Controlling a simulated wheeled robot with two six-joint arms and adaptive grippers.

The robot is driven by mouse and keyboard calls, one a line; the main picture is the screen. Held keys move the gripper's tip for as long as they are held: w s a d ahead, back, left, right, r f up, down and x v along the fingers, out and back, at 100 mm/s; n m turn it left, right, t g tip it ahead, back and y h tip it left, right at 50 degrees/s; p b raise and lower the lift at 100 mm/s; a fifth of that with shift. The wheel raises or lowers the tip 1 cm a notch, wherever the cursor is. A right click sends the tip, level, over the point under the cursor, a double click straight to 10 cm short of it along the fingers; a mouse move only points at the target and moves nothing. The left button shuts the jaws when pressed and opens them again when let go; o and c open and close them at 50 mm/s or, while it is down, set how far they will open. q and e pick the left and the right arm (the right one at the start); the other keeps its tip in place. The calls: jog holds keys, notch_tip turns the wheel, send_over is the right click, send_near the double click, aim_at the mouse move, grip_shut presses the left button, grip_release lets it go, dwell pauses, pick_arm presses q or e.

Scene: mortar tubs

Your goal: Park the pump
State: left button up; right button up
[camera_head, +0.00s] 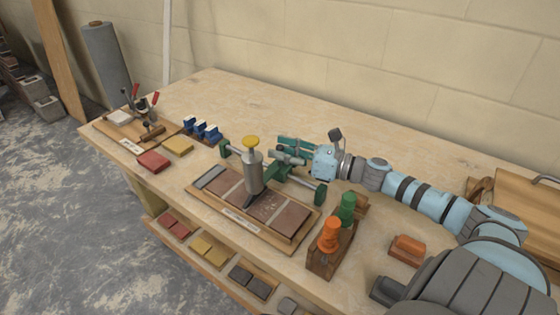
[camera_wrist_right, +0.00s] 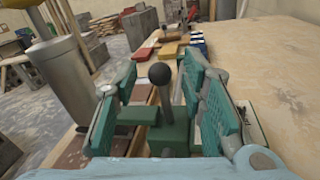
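A silver cylinder with a yellow knob, which looks like the pump (camera_head: 253,172), stands upright over the wooden tray (camera_head: 292,244), its dark lower end close to the brown slabs. It also shows at the left of the right wrist view (camera_wrist_right: 72,85). My right gripper (camera_head: 281,150) is just right of the cylinder, above the green bar. In the right wrist view its teal fingers are apart, with a green block (camera_wrist_right: 168,137) and a black ball-topped lever (camera_wrist_right: 160,76) between them. Contact cannot be told. My left gripper is out of view.
A wooden stand with orange (camera_head: 330,233) and green (camera_head: 347,206) handled tools is in front of my right arm. Blue-topped blocks (camera_head: 201,128), red and yellow blocks (camera_head: 177,145) and a clamp board (camera_head: 113,130) lie left. The table's back is clear.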

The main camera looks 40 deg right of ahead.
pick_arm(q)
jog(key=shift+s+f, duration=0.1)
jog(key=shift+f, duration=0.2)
pick_arm(e)
jog(key=shift+w+a+r, duration=0.15)
jog(key=shift+w+a, duration=0.05)
jog(key=shift+w, duration=0.25)
grip_shut()
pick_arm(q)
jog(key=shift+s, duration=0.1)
